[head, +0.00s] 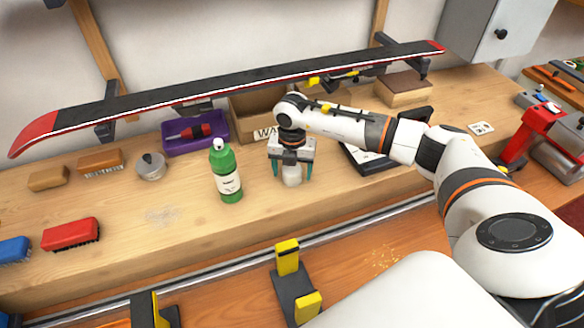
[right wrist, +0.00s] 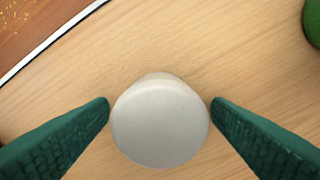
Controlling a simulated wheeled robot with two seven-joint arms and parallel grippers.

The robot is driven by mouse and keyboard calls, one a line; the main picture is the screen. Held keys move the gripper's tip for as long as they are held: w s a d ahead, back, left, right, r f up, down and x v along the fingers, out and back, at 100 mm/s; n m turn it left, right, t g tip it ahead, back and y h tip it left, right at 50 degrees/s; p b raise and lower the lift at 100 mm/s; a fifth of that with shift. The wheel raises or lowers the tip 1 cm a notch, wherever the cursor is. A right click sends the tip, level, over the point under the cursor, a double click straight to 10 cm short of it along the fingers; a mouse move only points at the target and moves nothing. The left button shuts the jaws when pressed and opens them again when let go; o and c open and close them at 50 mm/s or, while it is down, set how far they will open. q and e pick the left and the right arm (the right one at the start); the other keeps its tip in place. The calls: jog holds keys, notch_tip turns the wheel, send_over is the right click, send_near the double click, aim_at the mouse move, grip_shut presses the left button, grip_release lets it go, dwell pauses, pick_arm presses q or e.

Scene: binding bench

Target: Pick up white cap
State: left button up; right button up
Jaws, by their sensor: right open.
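The white cap (head: 292,176) stands on the wooden bench, right of the green bottle. In the right wrist view the cap (right wrist: 160,120) is a round pale disc seen from above, between the two green fingers. My right gripper (head: 291,174) is open, pointing down, with one finger on each side of the cap. In the right wrist view a narrow gap shows between the cap and each fingertip. My left gripper is not in view.
A green bottle (head: 226,172) stands close on the left. Behind are a purple tray (head: 195,146) and a cardboard box (head: 258,107). A ski (head: 230,89) hangs across the back.

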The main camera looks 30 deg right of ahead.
jog(key=shift+f, duration=0.35)
jog(key=c, duration=0.7)
